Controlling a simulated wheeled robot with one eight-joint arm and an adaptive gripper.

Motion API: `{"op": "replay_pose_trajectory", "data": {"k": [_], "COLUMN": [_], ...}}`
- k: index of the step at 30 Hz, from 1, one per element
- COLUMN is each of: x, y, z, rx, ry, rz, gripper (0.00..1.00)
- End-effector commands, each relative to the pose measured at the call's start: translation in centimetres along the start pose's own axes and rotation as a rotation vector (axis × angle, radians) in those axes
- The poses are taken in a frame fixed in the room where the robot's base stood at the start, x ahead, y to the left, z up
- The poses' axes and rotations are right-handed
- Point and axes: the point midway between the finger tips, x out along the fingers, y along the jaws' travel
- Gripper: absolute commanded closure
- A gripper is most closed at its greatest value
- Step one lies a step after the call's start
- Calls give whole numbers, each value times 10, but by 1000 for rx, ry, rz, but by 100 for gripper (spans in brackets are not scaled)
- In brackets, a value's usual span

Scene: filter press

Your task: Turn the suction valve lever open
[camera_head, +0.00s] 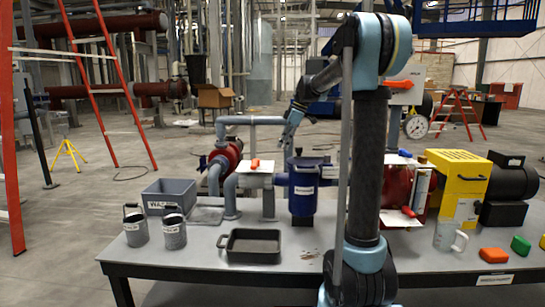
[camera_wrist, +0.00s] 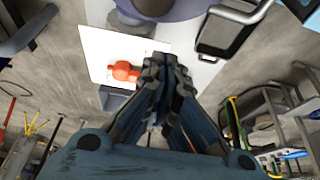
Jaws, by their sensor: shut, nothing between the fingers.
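A small orange-red lever (camera_head: 255,163) sits on a pale plate (camera_head: 262,168) above the grey pipework, left of the blue filter pot (camera_head: 304,190). In the wrist view an orange-red lever (camera_wrist: 125,71) lies on a white plate (camera_wrist: 97,45), just left of my fingertips. My gripper (camera_wrist: 166,66) is shut with nothing visible between the fingers; a gap to the lever or a touch cannot be told. In the head view my gripper (camera_head: 289,136) hangs above and behind the pot, partly blurred into the background. No valve label is readable.
The table (camera_head: 200,253) holds a grey bin (camera_head: 169,195), two small cans, a black tray (camera_head: 250,247), a clear jug (camera_head: 449,237) and a yellow-housed motor unit (camera_head: 459,175). My arm hides the table's middle.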

Motion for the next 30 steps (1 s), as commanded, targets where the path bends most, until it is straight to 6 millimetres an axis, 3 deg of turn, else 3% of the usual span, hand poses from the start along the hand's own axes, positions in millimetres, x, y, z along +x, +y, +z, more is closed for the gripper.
{"op": "replay_pose_trajectory", "data": {"k": [18,24,30], "x": [102,109,112], "y": [-4,-4,-4], "z": [-12,-36,-45], "rx": [-11,-12,-9], "ry": [0,0,0], "rz": [-4,-5,-4], "gripper": [100,100,100]}}
